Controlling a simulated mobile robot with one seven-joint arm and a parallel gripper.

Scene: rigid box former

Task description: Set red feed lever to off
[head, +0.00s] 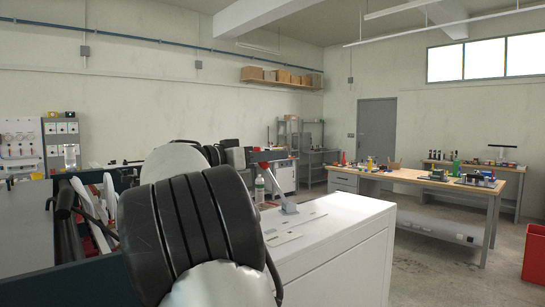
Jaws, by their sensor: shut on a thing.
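A grey lever arm (277,187) rises from a base plate on top of the white machine cabinet (340,215). It leans up and to the left, with a little red showing near its upper end, at my gripper. My gripper (268,157) reaches over the cabinet from the left and is shut on the top of this lever. The lever's grip is mostly hidden by the fingers, and any off marking is too small to read.
A clear bottle (259,189) stands beside the lever. A wooden workbench (405,176) with tools stands to the right, and a red bin (538,246) at the far right edge. A dark-framed machine with rollers (66,215) is at left. Open floor lies between cabinet and bench.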

